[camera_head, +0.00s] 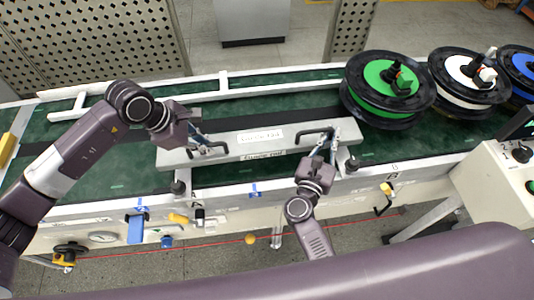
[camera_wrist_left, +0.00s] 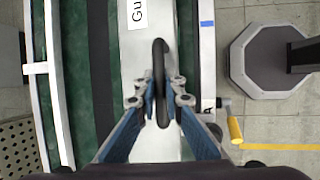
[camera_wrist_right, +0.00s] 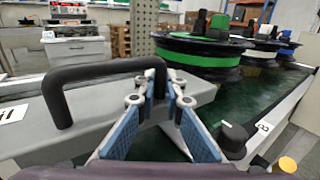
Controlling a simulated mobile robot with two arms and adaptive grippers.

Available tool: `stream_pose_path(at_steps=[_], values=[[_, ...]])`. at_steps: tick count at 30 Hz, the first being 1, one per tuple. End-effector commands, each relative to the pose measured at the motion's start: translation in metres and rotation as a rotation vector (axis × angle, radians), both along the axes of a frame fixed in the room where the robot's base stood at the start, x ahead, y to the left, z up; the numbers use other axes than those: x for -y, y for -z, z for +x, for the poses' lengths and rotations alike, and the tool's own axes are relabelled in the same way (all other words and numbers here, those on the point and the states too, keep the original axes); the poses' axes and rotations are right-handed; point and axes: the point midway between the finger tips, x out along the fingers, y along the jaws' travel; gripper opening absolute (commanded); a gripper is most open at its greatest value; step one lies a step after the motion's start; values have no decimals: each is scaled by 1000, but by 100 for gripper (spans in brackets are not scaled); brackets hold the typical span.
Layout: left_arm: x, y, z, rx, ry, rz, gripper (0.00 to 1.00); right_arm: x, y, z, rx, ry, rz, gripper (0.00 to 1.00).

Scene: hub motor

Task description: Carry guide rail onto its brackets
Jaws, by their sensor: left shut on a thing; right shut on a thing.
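The guide rail (camera_head: 233,142) is a pale grey bar with a white label and two black handles, lying lengthwise over the conveyor's near side. My left gripper (camera_head: 197,142) is shut on its left handle (camera_wrist_left: 159,75). My right gripper (camera_head: 327,146) is shut on its right handle (camera_wrist_right: 100,72). Two dark knobs, apparently at the brackets, stand on the near conveyor edge: the left knob (camera_head: 179,187) by mark A, the right knob (camera_head: 351,164) by mark B. The right knob (camera_wrist_right: 232,137) also shows beside the rail's end in the right wrist view. Whether the rail touches the brackets is unclear.
Spools with green (camera_head: 388,82), white (camera_head: 468,75) and blue (camera_head: 519,65) windings stand on the green belt to the right, near the rail's right end. A white control box (camera_head: 495,185) is at the right. A yellow-handled crank (camera_wrist_left: 235,128) sticks out from the near side.

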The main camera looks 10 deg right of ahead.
Motion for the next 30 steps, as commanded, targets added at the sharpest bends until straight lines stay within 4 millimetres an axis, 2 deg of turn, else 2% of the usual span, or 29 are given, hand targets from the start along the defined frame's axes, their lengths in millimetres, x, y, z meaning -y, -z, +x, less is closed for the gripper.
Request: stream_pose_path(at_steps=[4, 20, 30], values=[[-1, 6, 2, 5, -2, 0, 0, 2, 5, 1, 6, 4, -2, 0], [-1, 7, 2, 5, -2, 1, 0, 2, 6, 0, 6, 5, -2, 0], [-1, 16, 2, 4, -2, 1, 0, 2, 15, 0, 6, 5, -2, 0]])
